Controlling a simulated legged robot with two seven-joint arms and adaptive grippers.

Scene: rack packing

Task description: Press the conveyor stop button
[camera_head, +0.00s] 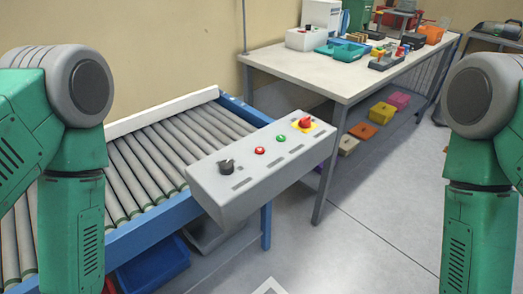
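A grey control box (248,174) sits at the near end of the roller conveyor (165,153). On its top, from left to right, are a black knob (226,166), a small red button (260,150), a small green button (281,138) and a larger red knob-like button (306,122) on a yellow plate. No label naming the stop button is readable. My two green arms hang at the left and right edges of the head view, clear of the box. Both grippers are outside the picture, below its edge.
A white table (290,65) behind the conveyor holds teal and orange bins and small parts. Coloured bins (361,130) rest low beneath it. A blue bin (152,264) is under the conveyor. The floor (375,215) right of the control box is clear.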

